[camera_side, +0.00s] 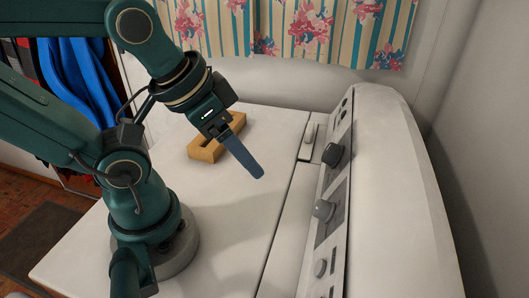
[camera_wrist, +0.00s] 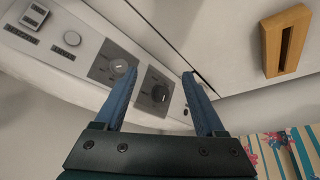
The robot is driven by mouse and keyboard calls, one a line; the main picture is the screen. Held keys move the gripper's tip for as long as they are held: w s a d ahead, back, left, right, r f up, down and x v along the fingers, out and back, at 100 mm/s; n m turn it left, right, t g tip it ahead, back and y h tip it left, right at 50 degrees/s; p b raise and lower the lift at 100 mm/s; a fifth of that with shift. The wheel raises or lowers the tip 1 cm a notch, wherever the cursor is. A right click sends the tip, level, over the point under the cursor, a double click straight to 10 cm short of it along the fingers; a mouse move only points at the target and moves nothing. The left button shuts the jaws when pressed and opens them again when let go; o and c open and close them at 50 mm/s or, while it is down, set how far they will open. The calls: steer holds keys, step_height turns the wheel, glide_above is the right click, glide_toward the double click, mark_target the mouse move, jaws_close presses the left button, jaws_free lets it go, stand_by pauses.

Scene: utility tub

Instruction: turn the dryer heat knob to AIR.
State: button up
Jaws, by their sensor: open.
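The control panel (camera_side: 338,185) slopes along the right of the white machine. It carries a dark knob (camera_side: 334,154), a grey knob (camera_side: 323,210) nearer the camera and a small grey knob (camera_side: 320,268). I cannot read the labels or tell which one is the heat knob. My gripper (camera_side: 258,174) is open and empty, above the white top and left of the panel, touching no knob. In the wrist view, the dark knob (camera_wrist: 158,93) shows between the blue fingers (camera_wrist: 160,74), and the grey knob (camera_wrist: 118,67) lies just left of the left fingertip.
A wooden block with a slot (camera_side: 204,151) lies on the white top behind my gripper; it shows at upper right in the wrist view (camera_wrist: 268,48). A flowered curtain (camera_side: 300,28) hangs behind. The front top is clear.

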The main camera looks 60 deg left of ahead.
steer(key=w+d+r+m+g+h, duration=0.1)
steer(key=w+d+r+m+g, duration=0.25)
steer(key=w+m, duration=0.25)
steer(key=m+g+h, duration=0.1)
steer(key=m+g, duration=0.1)
steer(key=g, duration=0.2)
glide_above(322, 200)
steer(key=w+a, duration=0.1)
step_height(322, 200, down, 6)
steer(key=shift+a+f, duration=0.1)
steer(key=shift+f, duration=0.1)
steer(key=shift+x, duration=2.85)
jaws_close()
